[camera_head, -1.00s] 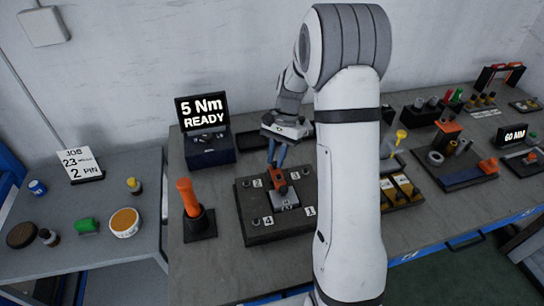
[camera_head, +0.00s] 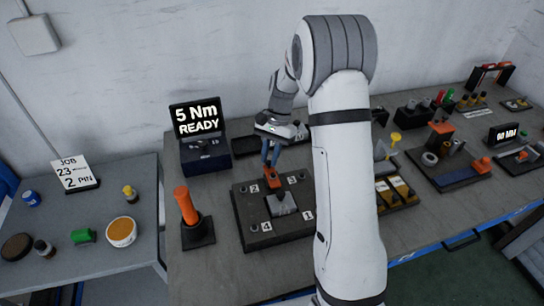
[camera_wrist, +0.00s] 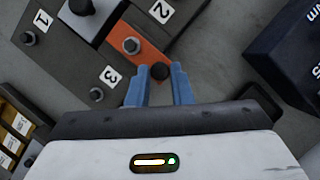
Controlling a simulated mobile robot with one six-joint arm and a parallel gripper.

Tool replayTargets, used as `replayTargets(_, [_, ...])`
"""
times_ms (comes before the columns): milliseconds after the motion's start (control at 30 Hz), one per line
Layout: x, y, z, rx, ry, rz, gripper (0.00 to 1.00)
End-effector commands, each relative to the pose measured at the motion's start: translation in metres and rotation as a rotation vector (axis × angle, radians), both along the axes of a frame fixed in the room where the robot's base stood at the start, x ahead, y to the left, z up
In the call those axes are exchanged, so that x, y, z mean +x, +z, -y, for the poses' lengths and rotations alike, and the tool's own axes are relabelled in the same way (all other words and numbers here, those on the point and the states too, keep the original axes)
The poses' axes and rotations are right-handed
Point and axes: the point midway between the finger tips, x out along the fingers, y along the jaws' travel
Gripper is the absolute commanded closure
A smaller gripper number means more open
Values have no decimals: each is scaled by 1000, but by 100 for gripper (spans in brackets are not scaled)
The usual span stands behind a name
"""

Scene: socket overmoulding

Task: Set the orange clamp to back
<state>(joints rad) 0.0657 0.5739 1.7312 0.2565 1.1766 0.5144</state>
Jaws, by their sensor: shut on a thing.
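The orange clamp (camera_wrist: 145,57) is a flat bar with a bolt through it and a dark knob at one end. In the wrist view it lies between labels 2 and 3 of the dark fixture plate (camera_head: 255,240). In the head view only a small orange part of it (camera_head: 268,171) shows below my gripper (camera_head: 269,160), at the plate's far side. My gripper's blue fingers (camera_wrist: 159,82) stand on both sides of the knob, shut on it. A grey block (camera_head: 282,204) sits mid-plate, its top bare in the head view.
An orange-handled tool (camera_head: 187,206) stands upright in a dark base left of the plate. Behind is a display box (camera_head: 205,160) reading 5 Nm READY. Yellow-topped bins (camera_head: 392,190) lie right of my arm, which hides part of the bench.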

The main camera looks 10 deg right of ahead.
Motion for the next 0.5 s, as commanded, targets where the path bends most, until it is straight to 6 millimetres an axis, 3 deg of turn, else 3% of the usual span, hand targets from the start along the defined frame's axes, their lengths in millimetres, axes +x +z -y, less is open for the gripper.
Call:
replayTargets(200, [5, 3, -2, -2, 3, 19, 100])
replayTargets(233, [5, 3, -2, -2, 3, 19, 79])
replayTargets(500, [3, 2, -3, -2, 7, 14, 59])
